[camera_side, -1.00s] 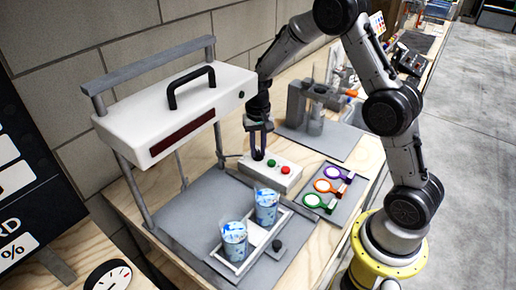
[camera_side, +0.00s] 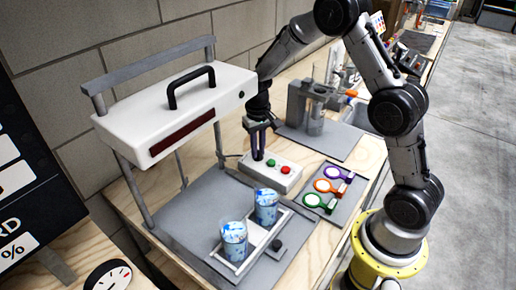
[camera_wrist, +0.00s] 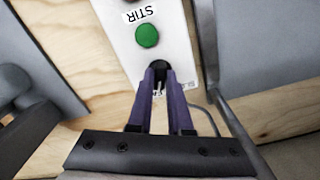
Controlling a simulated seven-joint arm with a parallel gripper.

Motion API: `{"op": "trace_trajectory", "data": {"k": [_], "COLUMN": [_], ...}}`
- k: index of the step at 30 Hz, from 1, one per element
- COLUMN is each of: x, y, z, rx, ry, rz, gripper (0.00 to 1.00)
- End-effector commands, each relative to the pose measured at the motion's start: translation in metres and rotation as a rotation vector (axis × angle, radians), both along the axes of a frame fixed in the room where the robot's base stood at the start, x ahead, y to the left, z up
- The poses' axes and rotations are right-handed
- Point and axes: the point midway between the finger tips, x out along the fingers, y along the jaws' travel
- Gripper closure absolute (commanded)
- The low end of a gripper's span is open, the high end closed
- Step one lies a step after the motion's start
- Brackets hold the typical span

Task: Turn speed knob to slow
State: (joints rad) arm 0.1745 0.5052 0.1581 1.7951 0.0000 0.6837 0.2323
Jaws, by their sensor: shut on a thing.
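The white control box (camera_side: 271,173) stands on the bench behind the grey mat. It has a green button (camera_side: 271,163) and a red button (camera_side: 285,169) on top. In the wrist view, the black speed knob (camera_wrist: 160,68) sits at the end of the box, beyond the green button (camera_wrist: 147,35) and the STIR label (camera_wrist: 134,15). My gripper (camera_side: 258,155) points down over that end of the box. Its purple fingers (camera_wrist: 158,76) are shut on the knob and partly hide it. The small print beside the knob is mostly covered, so its setting cannot be read.
A white overhead unit (camera_side: 180,112) on grey posts stands left of my gripper. Two blue-patterned cups (camera_side: 235,240) stand in a tray in front. Coloured ring-shaped tools (camera_side: 325,186) lie on a mat to the right. A grey stand (camera_side: 305,105) is behind.

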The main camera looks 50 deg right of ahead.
Motion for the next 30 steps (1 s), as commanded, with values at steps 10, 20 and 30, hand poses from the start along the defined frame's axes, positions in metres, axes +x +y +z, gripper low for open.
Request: {"op": "trace_trajectory", "data": {"k": [10, 20, 30], "x": [0.0009, 0.0011, 0.0012], "y": [-0.0002, -0.0003, -0.0002], "z": [0.0017, 0.002, 0.002], "rx": [-0.001, -0.001, -0.002], "ry": [-0.003, -0.004, -0.004], "rz": [0.33, 0.643, 0.924], "gripper": [1.0, 1.0, 1.0]}}
